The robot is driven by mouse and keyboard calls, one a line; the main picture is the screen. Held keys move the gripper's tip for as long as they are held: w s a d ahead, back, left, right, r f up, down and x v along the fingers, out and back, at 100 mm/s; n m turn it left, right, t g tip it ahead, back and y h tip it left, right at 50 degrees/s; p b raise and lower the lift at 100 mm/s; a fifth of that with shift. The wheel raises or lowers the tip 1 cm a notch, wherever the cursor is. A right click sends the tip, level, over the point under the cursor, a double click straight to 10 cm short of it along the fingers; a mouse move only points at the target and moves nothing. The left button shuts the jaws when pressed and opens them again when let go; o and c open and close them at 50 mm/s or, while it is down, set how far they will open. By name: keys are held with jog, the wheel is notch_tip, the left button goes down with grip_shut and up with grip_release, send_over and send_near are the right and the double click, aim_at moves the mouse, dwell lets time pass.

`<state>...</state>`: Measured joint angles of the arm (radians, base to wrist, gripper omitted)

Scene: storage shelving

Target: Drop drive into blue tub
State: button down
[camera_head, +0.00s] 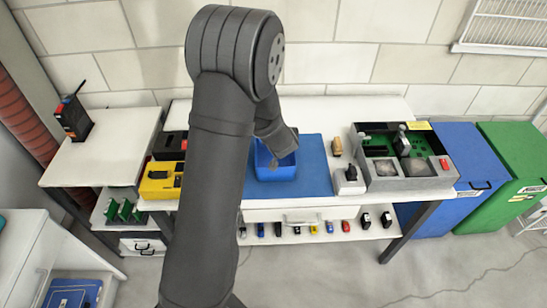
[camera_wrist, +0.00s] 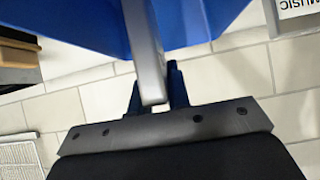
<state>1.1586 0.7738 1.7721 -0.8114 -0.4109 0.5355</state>
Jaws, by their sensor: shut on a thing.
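The blue tub (camera_head: 275,173) stands on a blue mat on the table in the head view, partly hidden behind my arm and wrist. My gripper (camera_head: 275,160) is low at the tub's opening, and its fingers are hard to make out there. In the wrist view my gripper (camera_wrist: 154,85) is shut on a narrow grey piece, which I take to be the drive (camera_wrist: 146,45), seen edge-on between the dark blue fingers. A large blue surface fills the top of that view behind it. Whether the drive touches the tub is not clear.
The mat (camera_head: 313,165) is clear to the tub's right. A grey case with circuit boards (camera_head: 405,184) stands farther right. A yellow box (camera_head: 160,181) is left of my arm. Blue (camera_head: 455,150) and green (camera_head: 520,150) bins stand at the right.

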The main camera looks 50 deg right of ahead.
jog(key=c, duration=1.3)
grip_release()
jog(key=shift+a+r, duration=0.1)
jog(key=v, duration=1.7)
jog(key=shift+s+a, duration=0.1)
jog(key=shift+s, duration=0.05)
jog(key=x, duration=1.7)
jog(key=shift+r, duration=0.1)
